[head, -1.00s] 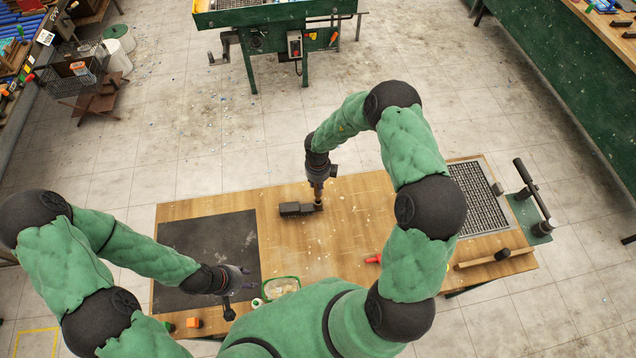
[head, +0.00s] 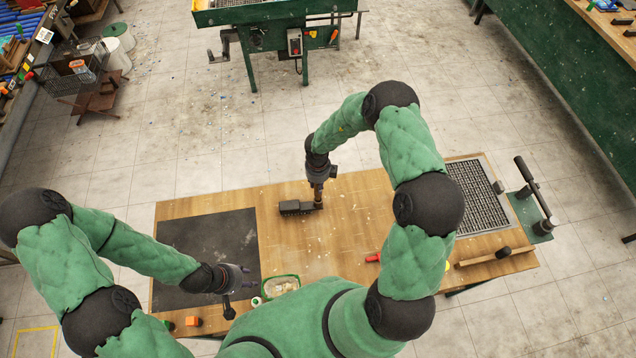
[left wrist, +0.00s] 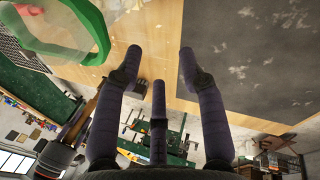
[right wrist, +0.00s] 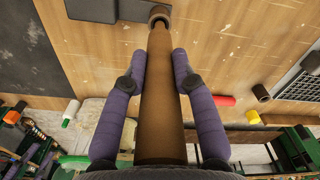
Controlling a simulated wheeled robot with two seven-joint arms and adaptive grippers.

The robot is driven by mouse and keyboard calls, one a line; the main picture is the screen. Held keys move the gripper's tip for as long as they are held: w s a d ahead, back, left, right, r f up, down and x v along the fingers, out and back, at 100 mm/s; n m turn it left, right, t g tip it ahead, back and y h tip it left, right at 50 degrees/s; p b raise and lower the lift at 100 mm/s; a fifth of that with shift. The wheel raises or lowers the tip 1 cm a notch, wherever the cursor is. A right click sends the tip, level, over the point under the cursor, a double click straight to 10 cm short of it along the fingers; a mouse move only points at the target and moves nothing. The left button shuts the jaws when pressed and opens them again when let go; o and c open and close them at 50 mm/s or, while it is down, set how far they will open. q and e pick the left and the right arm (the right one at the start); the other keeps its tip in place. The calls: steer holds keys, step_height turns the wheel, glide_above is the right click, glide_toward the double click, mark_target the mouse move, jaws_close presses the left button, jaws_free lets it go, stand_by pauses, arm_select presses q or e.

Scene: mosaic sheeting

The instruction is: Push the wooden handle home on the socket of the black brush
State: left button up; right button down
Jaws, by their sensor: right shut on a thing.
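The black brush (head: 297,208) lies on the wooden table, left of my right gripper (head: 318,178). In the right wrist view, part of the dark brush (right wrist: 92,8) shows at the top edge. My right gripper's fingers are shut on the brown wooden handle (right wrist: 161,95), which stands about upright, its lower end at the brush's right end. A pale ring (right wrist: 159,13) shows at that end; I cannot tell how far the handle sits in the socket. My left gripper (head: 242,278) is empty and its fingers are apart (left wrist: 158,55), above the front of the dark mat.
The dark mat (head: 205,240) covers the table's left. A green-rimmed tub (head: 281,286) stands at the front, a red object (head: 373,258) right of it. A grid panel (head: 478,195) and a wooden-handled hammer (head: 484,259) lie at the right. Bare table (head: 265,215) surrounds the brush.

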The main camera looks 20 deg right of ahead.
steer(key=shift+f+b, duration=0.95)
steer(key=shift+f, duration=1.2)
steer(key=c, duration=0.9)
jaws_free()
step_height(320, 180, up, 12)
steer(key=shift+r, duration=0.1)
